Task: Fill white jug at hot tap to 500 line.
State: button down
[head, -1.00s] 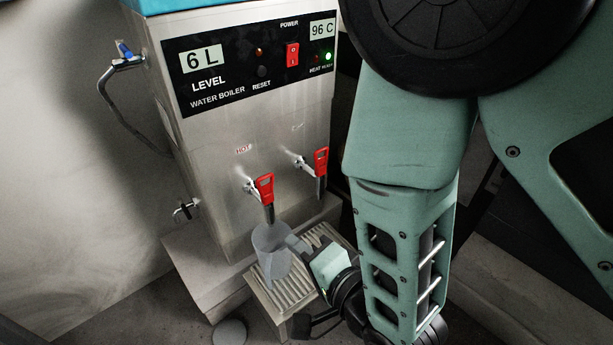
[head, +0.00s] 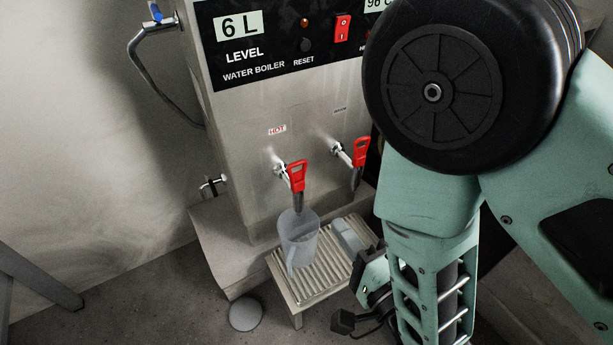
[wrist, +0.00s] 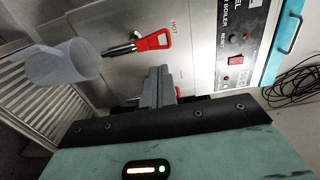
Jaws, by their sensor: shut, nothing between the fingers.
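The translucent white jug (head: 299,248) stands upright on the slatted drip tray, under the red-handled tap (head: 297,177) labelled HOT. The jug (wrist: 62,66) and hot tap (wrist: 153,41) also show in the wrist view. No stream of water shows between spout and jug. The jug's 500 line and any water level cannot be made out. My gripper (head: 345,236) is to the right of the jug, apart from it. In the wrist view its fingers (wrist: 158,82) are shut together and empty, below the hot tap's handle in the picture.
The steel water boiler (head: 260,110) stands behind, its display reading 6 L. A second red-handled tap (head: 360,155) is to the right. The slatted drip tray (head: 310,285) has free room in front of the jug. Black cable (wrist: 292,85) lies at the wrist view's right.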

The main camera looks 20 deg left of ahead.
aim_at(298, 171)
jog(key=b+x, duration=0.1)
jog(key=x, duration=1.2)
jog(key=shift+w+r, duration=0.1)
